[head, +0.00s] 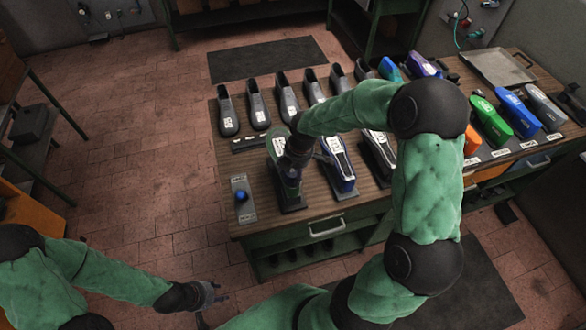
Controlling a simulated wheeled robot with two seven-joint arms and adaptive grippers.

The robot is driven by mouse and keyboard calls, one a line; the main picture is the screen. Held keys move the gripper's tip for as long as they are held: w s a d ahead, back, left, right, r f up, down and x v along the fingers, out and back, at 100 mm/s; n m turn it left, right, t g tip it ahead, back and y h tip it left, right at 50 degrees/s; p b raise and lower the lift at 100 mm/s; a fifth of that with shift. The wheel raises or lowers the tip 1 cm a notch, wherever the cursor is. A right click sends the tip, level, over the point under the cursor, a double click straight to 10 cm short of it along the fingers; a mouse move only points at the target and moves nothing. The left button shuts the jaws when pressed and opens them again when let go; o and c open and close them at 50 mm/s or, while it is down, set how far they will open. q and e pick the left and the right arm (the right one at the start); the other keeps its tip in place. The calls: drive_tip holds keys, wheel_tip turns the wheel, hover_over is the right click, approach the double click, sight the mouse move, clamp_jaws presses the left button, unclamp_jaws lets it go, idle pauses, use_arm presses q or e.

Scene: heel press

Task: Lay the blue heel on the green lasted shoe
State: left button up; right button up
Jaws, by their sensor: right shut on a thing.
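The green lasted shoe (291,184) stands on a dark stand at the bench's front left, largely covered by my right gripper. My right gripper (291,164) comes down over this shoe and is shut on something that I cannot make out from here. A small blue piece (241,196), which looks like a blue heel, sits on a narrow grey plate (248,214) at the bench's left front, to the left of the shoe. My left gripper (213,299) is low over the floor in front of the bench, empty, with its fingers apart.
A blue shoe (343,172) and a grey shoe (383,149) stand just right of the green one. Several grey shoes (257,104) line the back of the bench. Coloured shoes (491,121) and a metal tray (497,68) are on the right. Open floor (130,150) lies left.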

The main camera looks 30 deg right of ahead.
drive_tip(key=shift+f, duration=0.35)
drive_tip(key=o, duration=1.7)
wheel_tip(320, 180, up, 12)
drive_tip(key=s, duration=0.2)
drive_tip(key=shift+d, duration=0.4)
drive_tip(key=shift+f, duration=0.1)
